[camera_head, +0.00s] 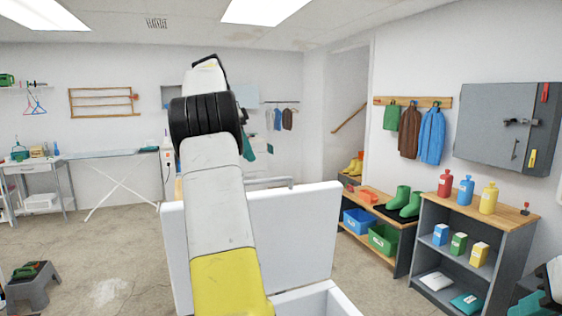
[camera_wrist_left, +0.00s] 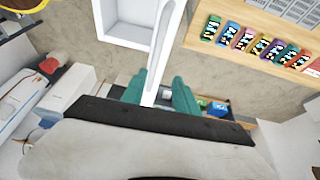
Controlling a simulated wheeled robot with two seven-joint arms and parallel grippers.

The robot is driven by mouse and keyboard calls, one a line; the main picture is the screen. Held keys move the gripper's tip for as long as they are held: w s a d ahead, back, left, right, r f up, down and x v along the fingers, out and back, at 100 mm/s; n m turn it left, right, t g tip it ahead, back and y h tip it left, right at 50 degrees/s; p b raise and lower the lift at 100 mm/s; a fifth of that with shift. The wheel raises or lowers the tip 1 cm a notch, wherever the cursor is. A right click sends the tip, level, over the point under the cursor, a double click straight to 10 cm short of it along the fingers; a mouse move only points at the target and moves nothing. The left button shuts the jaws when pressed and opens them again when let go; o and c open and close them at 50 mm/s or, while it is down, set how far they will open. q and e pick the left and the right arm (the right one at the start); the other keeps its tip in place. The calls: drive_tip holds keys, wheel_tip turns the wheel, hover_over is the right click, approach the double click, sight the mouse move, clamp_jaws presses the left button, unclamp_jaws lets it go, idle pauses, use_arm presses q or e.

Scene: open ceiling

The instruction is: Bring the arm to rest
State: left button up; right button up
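My left arm (camera_head: 222,200), white and yellow with a black joint, rises through the middle of the head view. Its gripper is mostly hidden behind the arm there; a teal part (camera_head: 247,148) shows beside the black joint. In the left wrist view the two teal fingers of my left gripper (camera_wrist_left: 160,95) stand apart, one on each side of the white lid's edge (camera_wrist_left: 167,50). I see no clear grip on it. A dark and teal part, seemingly my right gripper (camera_head: 546,292), is cut off at the lower right; its fingers cannot be made out.
A white chest (camera_head: 318,300) with its lid (camera_head: 295,235) raised stands close in front, behind my left arm. A grey shelf unit (camera_head: 430,225) and a low bench (camera_head: 403,255) with green boots are at the right. An ironing board (camera_head: 110,153) and open floor lie left.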

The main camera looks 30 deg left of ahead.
use_arm(q)
drive_tip(key=shift+r, duration=0.2)
idle(0.4)
drive_tip(key=s+d+n+y, duration=0.1)
drive_tip(key=s+d+n, duration=0.1)
drive_tip(key=d, duration=0.9)
drive_tip(key=s+d+n, duration=0.2)
drive_tip(key=s+d, duration=0.1)
drive_tip(key=d, duration=0.7)
drive_tip(key=s+d+f+n+t, duration=0.2)
drive_tip(key=s+d+f+n, duration=0.1)
drive_tip(key=s+d+f, duration=1)
drive_tip(key=shift+s+d+f+t, duration=0.3)
drive_tip(key=shift+s+d+t, duration=0.1)
drive_tip(key=shift+s+d, duration=0.7)
drive_tip(key=shift+s+a, duration=0.1)
drive_tip(key=shift+a, duration=0.1)
